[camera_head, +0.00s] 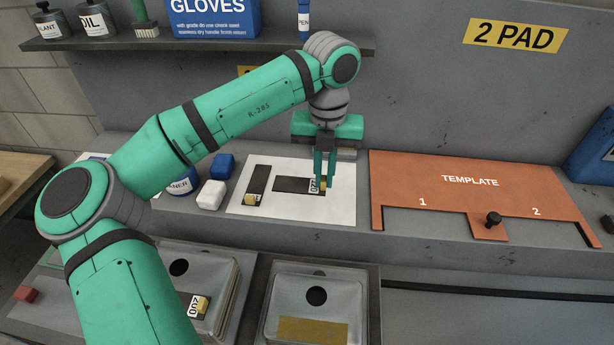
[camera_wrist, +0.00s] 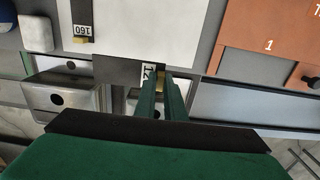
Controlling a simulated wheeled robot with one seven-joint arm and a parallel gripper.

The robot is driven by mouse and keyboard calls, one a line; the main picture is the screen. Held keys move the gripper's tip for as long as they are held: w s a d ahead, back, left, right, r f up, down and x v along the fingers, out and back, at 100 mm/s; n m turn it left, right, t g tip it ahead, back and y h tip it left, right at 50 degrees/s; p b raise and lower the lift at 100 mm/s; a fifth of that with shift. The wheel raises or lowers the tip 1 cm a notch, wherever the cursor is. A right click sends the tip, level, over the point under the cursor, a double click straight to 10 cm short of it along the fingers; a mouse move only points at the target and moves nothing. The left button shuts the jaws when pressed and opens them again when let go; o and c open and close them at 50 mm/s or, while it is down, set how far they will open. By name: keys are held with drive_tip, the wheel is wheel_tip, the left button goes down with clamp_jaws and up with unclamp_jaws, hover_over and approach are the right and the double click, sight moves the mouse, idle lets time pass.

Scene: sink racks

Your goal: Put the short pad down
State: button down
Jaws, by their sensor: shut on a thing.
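My gripper (camera_head: 325,186) is shut on the yellow end of a dark pad (camera_head: 290,184), whose label is partly hidden by the fingers and starts with "12" in the wrist view. This pad (camera_wrist: 118,72) lies level, and the two views together suggest it hangs above the front edge of the white sheet (camera_head: 340,212). A second dark pad (camera_head: 258,179), labelled 160, lies on the left of the sheet. A third pad (camera_head: 195,306), labelled 200, is in the left sink basin. The fingers (camera_wrist: 162,88) also show in the wrist view.
The orange template board (camera_head: 450,195), with slots 1 and 2 and a black knob (camera_head: 493,219), lies right of the sheet. Two basins are in front; the right one (camera_head: 275,300) holds a yellowish mat (camera_head: 312,331). Blue (camera_head: 223,164) and white (camera_head: 211,194) blocks stand left. A shelf is behind.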

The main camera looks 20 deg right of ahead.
drive_tip(key=w+f, duration=0.2)
drive_tip(key=w, duration=0.1)
drive_tip(key=w+f, duration=0.3)
drive_tip(key=w+d+f, duration=0.1)
drive_tip(key=w+f, duration=0.1)
drive_tip(key=w, duration=0.1)
drive_tip(key=shift+w+d+f, duration=0.1)
drive_tip(key=shift+w+f, duration=0.05)
drive_tip(key=shift+w, duration=0.25)
drive_tip(key=shift+w+f, duration=0.45)
drive_tip(key=shift+f, duration=1.7)
drive_tip(key=shift+f, duration=0.2)
drive_tip(key=c, duration=1.8)
unclamp_jaws()
drive_tip(key=shift+c, duration=0.2)
wheel_tip(320, 180, up, 8)
